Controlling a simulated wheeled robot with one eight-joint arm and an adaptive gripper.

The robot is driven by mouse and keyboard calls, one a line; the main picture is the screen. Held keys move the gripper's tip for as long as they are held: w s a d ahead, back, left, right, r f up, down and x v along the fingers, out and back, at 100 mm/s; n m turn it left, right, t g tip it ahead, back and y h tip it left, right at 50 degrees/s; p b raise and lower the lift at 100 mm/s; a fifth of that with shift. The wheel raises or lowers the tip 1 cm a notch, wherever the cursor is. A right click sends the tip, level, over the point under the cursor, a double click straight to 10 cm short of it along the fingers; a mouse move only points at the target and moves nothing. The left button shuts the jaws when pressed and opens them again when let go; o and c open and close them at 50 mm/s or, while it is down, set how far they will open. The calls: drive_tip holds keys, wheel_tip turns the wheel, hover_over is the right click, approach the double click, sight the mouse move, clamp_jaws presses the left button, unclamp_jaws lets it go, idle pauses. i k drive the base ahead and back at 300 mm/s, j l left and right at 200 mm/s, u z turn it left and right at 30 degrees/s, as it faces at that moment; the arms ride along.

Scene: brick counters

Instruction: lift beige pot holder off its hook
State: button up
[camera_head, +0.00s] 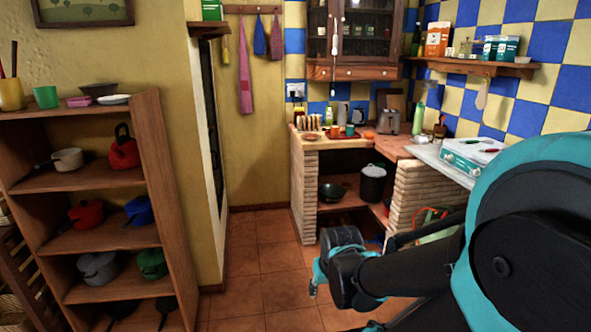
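A small pale beige item (482,94), probably the beige pot holder, hangs below the wooden wall shelf at the upper right, against the blue and yellow tiles. Its hook is too small to make out. My arm reaches in from the right, and its end with my gripper (316,283) is low over the tiled floor, left of and well below the hanging item, far from it. The fingers are small and partly hidden by the wrist, so I cannot tell if they are open. I see nothing held.
The right wall shelf (470,67) holds boxes and jars. Below it, a white stove (470,154) stands on the counter. A brick counter (305,190) runs along the back. A wooden rack (160,170) with pots stands left. Cloths hang from a back-wall rail (250,9). Floor between is clear.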

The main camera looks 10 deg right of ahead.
sight(481, 102)
drive_tip(key=i+z, duration=0.2)
drive_tip(key=i, duration=0.35)
drive_tip(key=i+j+z, duration=0.2)
drive_tip(key=i, duration=0.4)
drive_tip(key=i+j+z, duration=0.2)
drive_tip(key=i, duration=0.35)
drive_tip(key=l, duration=0.1)
